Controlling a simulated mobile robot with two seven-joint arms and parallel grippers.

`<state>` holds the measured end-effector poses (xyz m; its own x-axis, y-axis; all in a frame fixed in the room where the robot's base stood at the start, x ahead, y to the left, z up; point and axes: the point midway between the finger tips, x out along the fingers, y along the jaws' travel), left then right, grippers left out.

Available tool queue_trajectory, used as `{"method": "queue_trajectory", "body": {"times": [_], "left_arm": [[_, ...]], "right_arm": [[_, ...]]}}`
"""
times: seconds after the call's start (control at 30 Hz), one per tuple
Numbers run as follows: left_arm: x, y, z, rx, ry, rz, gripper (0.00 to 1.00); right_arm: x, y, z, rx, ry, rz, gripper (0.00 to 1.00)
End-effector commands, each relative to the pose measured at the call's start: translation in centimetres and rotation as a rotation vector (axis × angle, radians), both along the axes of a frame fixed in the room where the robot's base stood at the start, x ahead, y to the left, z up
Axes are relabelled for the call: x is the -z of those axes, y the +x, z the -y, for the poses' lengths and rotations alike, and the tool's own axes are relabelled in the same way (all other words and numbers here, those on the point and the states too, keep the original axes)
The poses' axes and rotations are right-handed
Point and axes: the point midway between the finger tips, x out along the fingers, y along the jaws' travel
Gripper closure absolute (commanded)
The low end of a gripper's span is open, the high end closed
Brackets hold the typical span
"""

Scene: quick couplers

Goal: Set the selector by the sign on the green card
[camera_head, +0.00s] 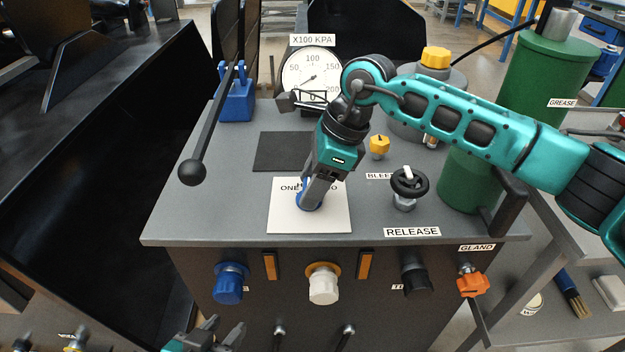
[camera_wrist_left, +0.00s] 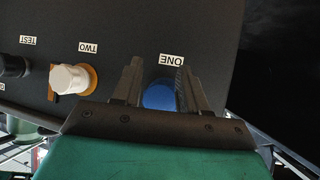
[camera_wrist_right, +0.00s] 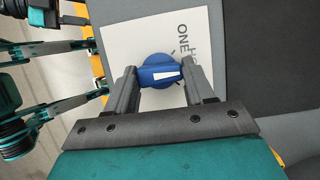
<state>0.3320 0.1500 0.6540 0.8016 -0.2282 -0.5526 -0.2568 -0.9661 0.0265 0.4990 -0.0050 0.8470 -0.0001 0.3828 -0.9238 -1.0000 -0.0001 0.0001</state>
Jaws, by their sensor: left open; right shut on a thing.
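The selector is a blue knob (camera_wrist_right: 158,72) with a white pointer bar, on a white plate (camera_head: 325,218) on the bench top. In the right wrist view the knob sits between my right gripper's fingers (camera_wrist_right: 163,80), which are shut on it. In the head view my right gripper (camera_head: 308,205) comes down on it from above and hides much of the plate's lettering; "ONE" shows in part. My left gripper (camera_head: 215,335) is open, low in front of the bench. In the left wrist view its fingers point toward the blue coupling (camera_wrist_left: 159,95) under "ONE". I see no green card.
A white coupling (camera_head: 323,284), a black one (camera_head: 415,279) and an orange handle (camera_head: 472,284) are on the front panel. A black handwheel (camera_head: 409,182) and yellow knob (camera_head: 379,146) stand right of the plate.

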Motion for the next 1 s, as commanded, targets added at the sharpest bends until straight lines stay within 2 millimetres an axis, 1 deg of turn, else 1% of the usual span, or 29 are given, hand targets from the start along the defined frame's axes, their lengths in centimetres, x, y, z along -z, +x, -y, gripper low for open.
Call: {"method": "queue_trajectory", "body": {"times": [0.17, 0.37, 0.57, 0.7, 1.0], "left_arm": [[0.2, -0.1, 0.0, 0.001, 0.002, -0.001, 0.57], [0.8, -0.2, 0.0, 0.001, 0.001, -0.005, 0.57], [1.8, -0.3, 0.0, 0.001, 0.001, -0.006, 0.57], [2.5, -0.3, 0.0, 0.000, -0.001, -0.006, 0.57], [3.5, -0.2, 0.2, -0.005, -0.009, -0.006, 0.57]], "right_arm": [[0.0, 0.0, 0.0, -0.011, 0.000, 0.000, 0.77], [0.1, 0.1, 0.0, -0.076, -0.001, 0.000, 0.77], [0.1, 0.2, -0.1, -0.214, -0.001, 0.001, 0.77], [0.2, 0.3, -0.1, -0.335, 0.000, 0.000, 0.77], [0.1, 0.4, -0.2, -0.579, -0.001, 0.000, 0.77]]}}
